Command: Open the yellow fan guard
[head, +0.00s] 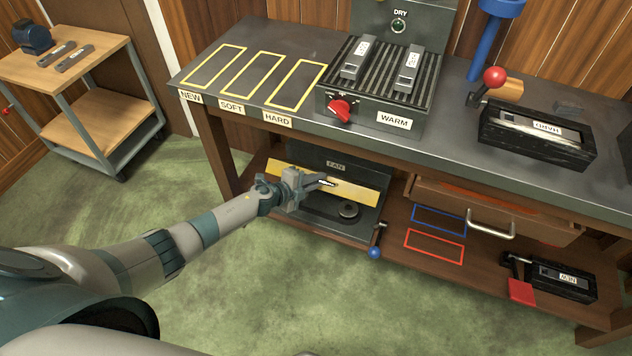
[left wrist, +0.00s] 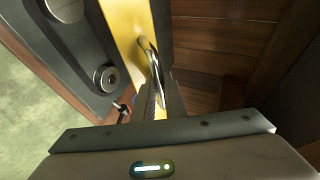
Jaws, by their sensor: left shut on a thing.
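The yellow fan guard (head: 356,190) is a flat bar across the front of the dark fan unit (head: 336,166) on the bench's lower shelf. In the left wrist view the yellow guard (left wrist: 126,26) runs up from the jaws, with a metal handle (left wrist: 148,58) on it. My left gripper (head: 326,183) is at the guard's middle, its fingers shut on the handle; it also shows in the left wrist view (left wrist: 158,88). The fingers hide part of the handle. My right gripper is not in view.
A blue-knobbed lever (head: 375,252) sticks out at the fan unit's right front. A drawer (head: 495,215) with a metal handle is to the right. The bench top (head: 300,45) overhangs the shelf. Green floor (head: 240,290) in front is free. A wooden cart (head: 85,60) stands at left.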

